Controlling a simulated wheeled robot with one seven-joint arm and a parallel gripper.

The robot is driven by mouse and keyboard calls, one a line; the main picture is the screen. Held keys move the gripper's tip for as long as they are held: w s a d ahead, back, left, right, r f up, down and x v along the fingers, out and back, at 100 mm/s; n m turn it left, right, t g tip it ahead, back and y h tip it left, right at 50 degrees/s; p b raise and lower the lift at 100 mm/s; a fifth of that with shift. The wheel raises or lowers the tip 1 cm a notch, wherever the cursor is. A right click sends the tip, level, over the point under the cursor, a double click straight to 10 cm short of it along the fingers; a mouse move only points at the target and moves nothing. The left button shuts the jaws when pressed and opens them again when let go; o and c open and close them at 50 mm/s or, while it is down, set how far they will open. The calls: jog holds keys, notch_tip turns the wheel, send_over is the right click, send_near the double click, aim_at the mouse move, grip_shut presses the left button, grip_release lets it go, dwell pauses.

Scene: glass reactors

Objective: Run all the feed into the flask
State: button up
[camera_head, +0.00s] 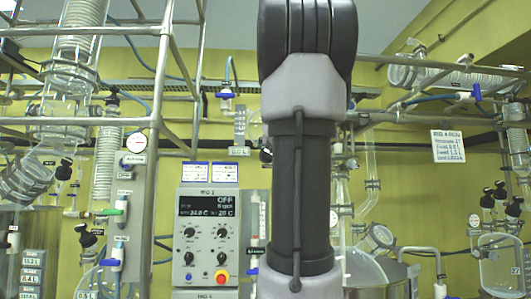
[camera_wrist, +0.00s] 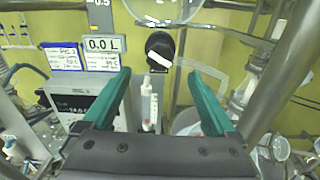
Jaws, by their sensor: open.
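My gripper (camera_wrist: 157,73) is open and empty in the wrist view, its two green fingers apart. A black round valve knob with a tilted white bar (camera_wrist: 160,48) shows between and just beyond the fingertips; I see no clear contact. A clear glass vessel (camera_wrist: 165,9) is above the knob, cut by the top edge. A tag (camera_wrist: 103,44) beside it reads 0.0 L. In the head view a 0.0 L tag (camera_head: 238,152) sits below a graduated glass tube (camera_head: 240,125). Several glass vessels show, and I cannot tell which is the flask. My gripper is hidden in the head view.
A control box (camera_head: 207,235) with OFF on its display stands left of my arm. Metal frame bars (camera_head: 163,100) cross the left side. A sign (camera_head: 448,146) hangs on the right wall. A glass vessel (camera_head: 500,268) stands at lower right. Tubes and glassware crowd both sides.

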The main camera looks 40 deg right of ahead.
jog(key=x, duration=0.8)
jog(key=shift+w+d, duration=0.3)
jog(key=shift+f, duration=0.1)
jog(key=c, duration=1.4)
jog(key=shift+m, duration=0.3)
